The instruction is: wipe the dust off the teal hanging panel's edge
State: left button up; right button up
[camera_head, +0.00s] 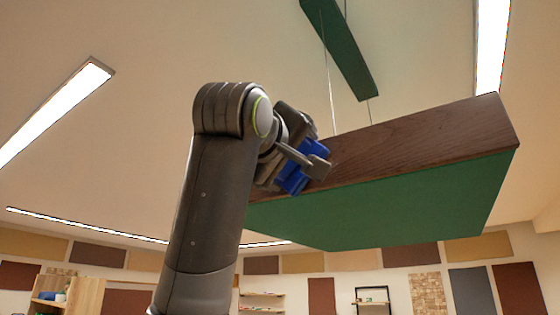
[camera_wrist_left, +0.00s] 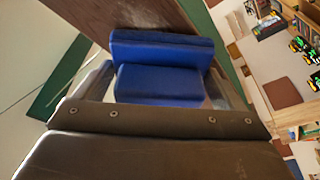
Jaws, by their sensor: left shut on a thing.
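The hanging panel has a teal-green underside (camera_head: 390,205) and a brown wood edge (camera_head: 430,135). It hangs on thin wires. My left gripper (camera_head: 303,166) is shut on a blue block (camera_head: 293,181), at the left part of the wood edge. In the left wrist view the blue block (camera_wrist_left: 160,85) sits between my fingers, its far side at the wood edge (camera_wrist_left: 150,18). It looks close to or against the wood; I cannot tell if it touches. I cannot clearly make out dust. My right gripper is out of view.
A second green panel (camera_head: 342,48) hangs higher up behind. Ceiling lights (camera_head: 52,110) are at the left and upper right. Shelves (camera_head: 262,300) and coloured wall panels (camera_head: 477,290) stand far back. The space right of my arm, along the wood edge, is clear.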

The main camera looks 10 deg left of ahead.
aim_at(329, 155)
pick_arm(q)
jog(key=shift+s+d, duration=0.35)
jog(key=shift+d, duration=0.6)
jog(key=shift+s+d, duration=0.3)
jog(key=shift+d, duration=0.65)
jog(key=shift+s+d, duration=0.35)
jog(key=shift+d, duration=0.6)
jog(key=shift+s+d+b, duration=0.15)
jog(key=shift+d+b, duration=0.2)
jog(key=shift+w+a+b, duration=0.15)
jog(key=shift+w+a, duration=0.15)
jog(key=shift+a, duration=0.55)
jog(key=shift+w+a+b, duration=0.1)
jog(key=shift+w+a, duration=0.25)
jog(key=shift+a, duration=0.5)
jog(key=shift+w+a+b, duration=0.15)
jog(key=shift+w+a, duration=0.15)
jog(key=shift+a, duration=0.55)
jog(key=shift+w+a, duration=0.2)
jog(key=shift+a, duration=0.3)
jog(key=shift+w+a, duration=0.2)
jog(key=shift+a, duration=0.3)
jog(key=shift+w+a, duration=0.25)
jog(key=shift+a, duration=0.4)
jog(key=s+a+b, duration=0.3)
jog(key=s+a, duration=0.1)
jog(key=a, duration=0.2)
jog(key=shift+a+b, duration=0.3)
jog(key=shift+b, duration=0.05)
